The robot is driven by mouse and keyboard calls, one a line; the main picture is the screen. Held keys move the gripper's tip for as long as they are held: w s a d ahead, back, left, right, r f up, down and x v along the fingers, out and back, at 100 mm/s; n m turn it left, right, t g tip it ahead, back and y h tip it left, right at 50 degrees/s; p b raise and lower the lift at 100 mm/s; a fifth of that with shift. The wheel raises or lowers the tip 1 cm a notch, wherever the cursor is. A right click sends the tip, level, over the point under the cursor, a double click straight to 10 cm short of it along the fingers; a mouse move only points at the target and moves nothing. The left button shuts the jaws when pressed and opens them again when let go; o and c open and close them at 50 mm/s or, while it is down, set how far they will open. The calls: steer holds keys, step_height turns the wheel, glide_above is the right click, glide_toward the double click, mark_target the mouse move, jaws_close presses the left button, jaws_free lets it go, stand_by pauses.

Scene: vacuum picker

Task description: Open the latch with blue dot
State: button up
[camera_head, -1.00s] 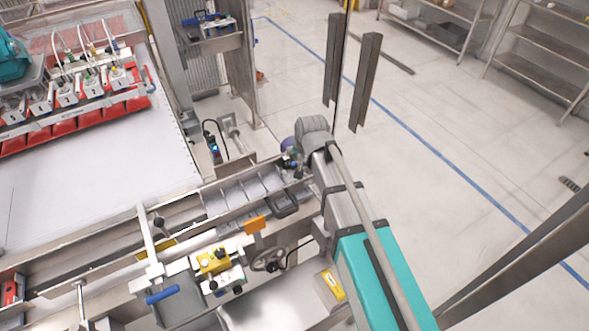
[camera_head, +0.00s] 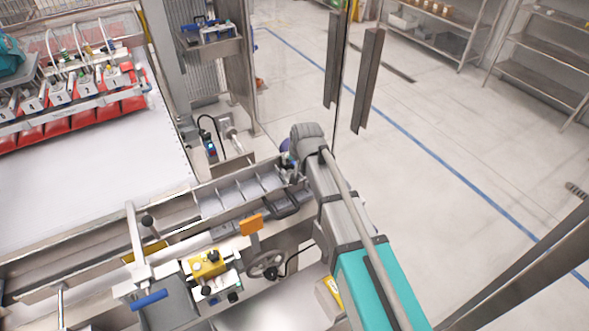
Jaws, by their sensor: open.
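I cannot make out a latch with a blue dot. My arm reaches away from the camera, with its grey wrist end over the right end of the machine's long metal bed. Small dark parts beside the wrist look to be my gripper (camera_head: 289,162). It is mostly hidden by the arm, and its fingers are too small to make out. I see nothing held there. It is close to the right end of a divided metal tray (camera_head: 238,192).
A yellow block with black knobs (camera_head: 208,265), an orange plate (camera_head: 251,224), a handwheel (camera_head: 265,264) and a blue handle (camera_head: 149,300) lie nearer me. A tall metal post (camera_head: 187,75) stands beyond the bed. Open floor (camera_head: 450,125) lies right.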

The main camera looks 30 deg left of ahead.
steer(key=shift+b+x, duration=0.55)
steer(key=shift+x, duration=0.35)
jaws_close()
steer(key=shift+d+n, duration=0.15)
steer(key=shift+n, duration=0.25)
steer(key=n, duration=0.1)
steer(key=d+n+g, duration=0.1)
steer(key=n, duration=0.1)
steer(key=n+g+y, duration=0.1)
steer(key=shift+s+d+n, duration=0.1)
steer(key=shift+d+n, duration=0.2)
steer(key=shift+d, duration=0.1)
steer(key=shift+w+d+n+g, duration=0.1)
steer(key=shift+d+n+g, duration=0.25)
steer(key=shift+n, duration=0.5)
steer(key=shift+w+d+n+g, duration=0.1)
steer(key=shift+d+n+g, duration=0.25)
steer(key=shift+n, duration=0.55)
steer(key=shift+d+n+g, duration=0.25)
steer(key=shift+n+g, duration=0.15)
steer(key=shift+n, duration=0.45)
